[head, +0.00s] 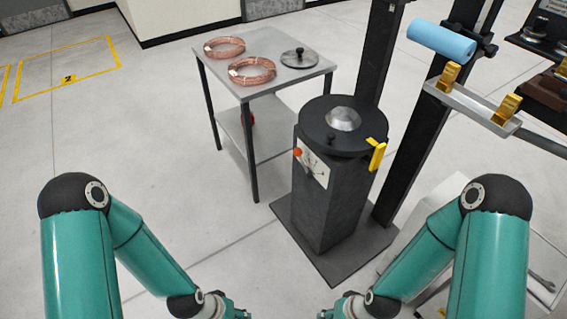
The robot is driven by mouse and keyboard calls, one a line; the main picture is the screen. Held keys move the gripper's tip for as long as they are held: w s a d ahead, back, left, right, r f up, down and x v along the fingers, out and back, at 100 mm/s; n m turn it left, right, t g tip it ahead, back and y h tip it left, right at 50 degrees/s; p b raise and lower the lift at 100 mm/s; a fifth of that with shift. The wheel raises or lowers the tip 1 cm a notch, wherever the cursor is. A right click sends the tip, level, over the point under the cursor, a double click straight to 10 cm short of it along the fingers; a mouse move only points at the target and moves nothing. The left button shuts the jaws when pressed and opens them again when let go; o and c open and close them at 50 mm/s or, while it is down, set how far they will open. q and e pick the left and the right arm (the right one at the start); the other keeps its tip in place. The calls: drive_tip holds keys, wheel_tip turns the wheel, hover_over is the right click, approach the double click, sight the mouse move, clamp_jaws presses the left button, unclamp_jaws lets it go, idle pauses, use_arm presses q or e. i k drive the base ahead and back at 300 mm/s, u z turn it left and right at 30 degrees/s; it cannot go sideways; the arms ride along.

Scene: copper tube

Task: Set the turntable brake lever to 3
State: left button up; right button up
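The turntable (313,113) is a round black disc with a silver dome on top of a dark square pedestal (325,210). A white scale plate (318,170) is on the pedestal's front face. The brake lever (297,152) has an orange-red knob and points up and left, at the plate's upper left edge. The scale's numbers are too small to read. My two teal arms come in from the bottom left and bottom right, with their wrists at the bottom edge, well short of the pedestal.
A grey table (215,75) behind left of the pedestal holds two copper coils (253,71) and a dark lidded disc (299,58). A yellow handle (377,155) sticks out from the turntable's right. Black posts and a rack with a blue roll (441,40) stand right. The front-left floor is clear.

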sight(298, 151)
drive_tip(key=z, duration=0.15)
drive_tip(key=i, duration=0.9)
drive_tip(key=u, duration=0.05)
